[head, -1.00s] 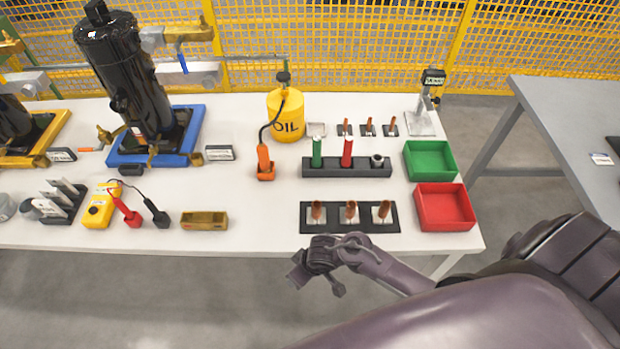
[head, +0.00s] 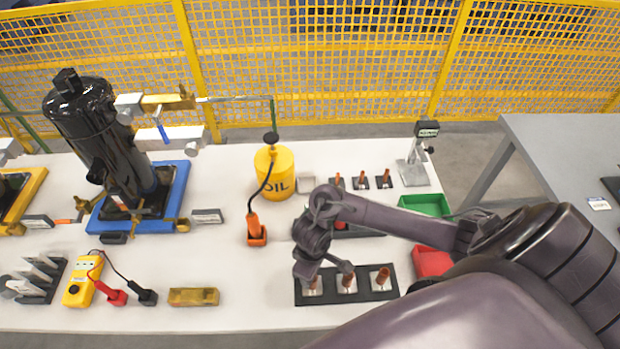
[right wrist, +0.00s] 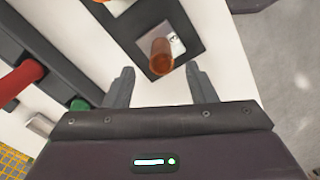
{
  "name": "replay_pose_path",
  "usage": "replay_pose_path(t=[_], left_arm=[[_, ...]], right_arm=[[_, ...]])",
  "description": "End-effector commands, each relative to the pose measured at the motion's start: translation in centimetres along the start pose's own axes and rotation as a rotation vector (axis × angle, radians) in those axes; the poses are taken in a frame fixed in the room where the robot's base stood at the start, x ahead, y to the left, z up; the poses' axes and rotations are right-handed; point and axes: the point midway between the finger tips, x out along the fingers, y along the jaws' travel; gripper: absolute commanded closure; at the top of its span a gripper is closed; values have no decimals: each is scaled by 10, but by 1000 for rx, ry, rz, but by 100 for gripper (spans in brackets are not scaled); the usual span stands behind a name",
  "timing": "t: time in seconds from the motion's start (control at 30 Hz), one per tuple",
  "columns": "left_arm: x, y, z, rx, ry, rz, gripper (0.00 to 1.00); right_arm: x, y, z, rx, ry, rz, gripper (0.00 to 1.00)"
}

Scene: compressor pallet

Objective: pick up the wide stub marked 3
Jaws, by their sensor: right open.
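Three wide copper stubs stand in a row on white labelled squares of a black tray (head: 362,297) near the table's front edge. The left one (head: 313,286) is partly covered by my gripper; the middle (head: 348,281) and right (head: 382,276) ones show clearly. Their marks are too small to read, so I cannot tell which is 3. My right gripper (head: 322,270) is open above the left end of the tray. In the right wrist view a copper stub (right wrist: 161,56) stands just beyond and between the open fingers (right wrist: 160,72). My left gripper is out of view.
A black rack (right wrist: 52,58) with red and green handles is behind the tray, mostly hidden by my arm in the head view. Green (head: 425,204) and red (head: 430,262) bins stand right. An oil can (head: 275,175) and brass block (head: 193,297) are left.

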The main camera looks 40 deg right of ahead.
Motion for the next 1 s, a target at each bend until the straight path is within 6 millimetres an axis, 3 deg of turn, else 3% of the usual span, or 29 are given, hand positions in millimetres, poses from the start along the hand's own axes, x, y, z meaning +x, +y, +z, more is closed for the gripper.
replay_pose_path(t=[0.17, 0.4, 0.7, 1.0], left_arm=[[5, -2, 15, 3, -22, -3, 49], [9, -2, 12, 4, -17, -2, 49], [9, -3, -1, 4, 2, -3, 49], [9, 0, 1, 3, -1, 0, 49]], right_arm=[[23, -1, 1, 2, -2, 0, 49], [56, -3, 1, 0, 0, 0, 49], [61, -2, 1, -1, 2, 1, 49], [61, -2, 1, -1, 2, 1, 88]])
